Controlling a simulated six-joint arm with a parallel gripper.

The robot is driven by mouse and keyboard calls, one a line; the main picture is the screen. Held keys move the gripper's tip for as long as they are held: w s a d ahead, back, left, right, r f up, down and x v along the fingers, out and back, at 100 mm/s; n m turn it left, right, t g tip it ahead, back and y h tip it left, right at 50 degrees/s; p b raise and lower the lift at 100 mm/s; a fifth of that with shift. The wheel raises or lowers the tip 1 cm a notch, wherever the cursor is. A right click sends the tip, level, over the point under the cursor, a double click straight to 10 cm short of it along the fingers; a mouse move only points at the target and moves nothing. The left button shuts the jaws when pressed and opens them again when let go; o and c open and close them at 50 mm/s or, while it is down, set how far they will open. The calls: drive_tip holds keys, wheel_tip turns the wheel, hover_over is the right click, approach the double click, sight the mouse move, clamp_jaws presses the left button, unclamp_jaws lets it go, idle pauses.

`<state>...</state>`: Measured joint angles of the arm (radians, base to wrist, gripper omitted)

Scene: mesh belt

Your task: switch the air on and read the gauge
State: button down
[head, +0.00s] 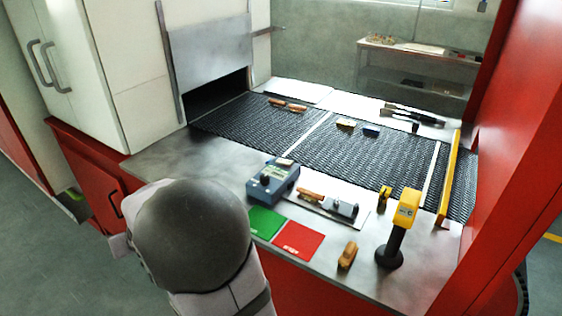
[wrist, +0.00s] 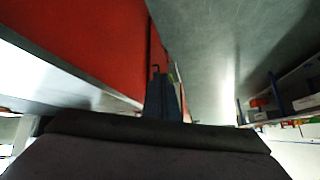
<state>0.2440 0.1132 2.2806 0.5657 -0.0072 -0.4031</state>
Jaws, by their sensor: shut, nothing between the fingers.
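In the head view a blue-grey box (head: 272,182) with dark knobs or dials on top stands on the metal bench. I cannot tell whether it is the gauge. A yellow-headed device (head: 401,222) stands upright on a black round base at the bench's front right. A small yellow piece (head: 384,198) is behind it. No air switch or gauge reading can be made out. My gripper (wrist: 163,82) shows in the wrist view, narrow and shut, with nothing held. It points past a red panel, away from these things. In the head view only my arm shows, at the front left.
A dark mesh belt (head: 235,125) runs across the bench, carrying small brown and blue pieces. Green (head: 265,222) and red (head: 298,240) mats lie in front of the box. A brown piece (head: 348,255) lies near the front edge. A yellow bar (head: 446,180) crosses the belt's right end.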

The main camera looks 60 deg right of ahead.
sight(283, 170)
drive_tip(key=d+r+m+h, duration=0.3)
drive_tip(key=d+h, duration=0.1)
drive_tip(key=d, duration=0.7)
drive_tip(key=d+r+m+h, duration=0.3)
drive_tip(key=d+h, duration=0.1)
drive_tip(key=d, duration=0.7)
drive_tip(key=s+d+r+m+g+h, duration=0.1)
drive_tip(key=s+d+m+g, duration=0.1)
drive_tip(key=s+d+g, duration=0.1)
drive_tip(key=s+d+r+m+g+h, duration=0.1)
drive_tip(key=s+d+m+g+h, duration=0.1)
drive_tip(key=s+d, duration=0.3)
drive_tip(key=s+d+r+m+g+h, duration=0.1)
drive_tip(key=s+d+m+g+h, duration=0.1)
drive_tip(key=s+d+g, duration=0.2)
drive_tip(key=shift+s+d+r, duration=0.1)
drive_tip(key=shift+s+d, duration=0.4)
drive_tip(key=shift+s, duration=0.1)
drive_tip(key=shift+d, duration=0.15)
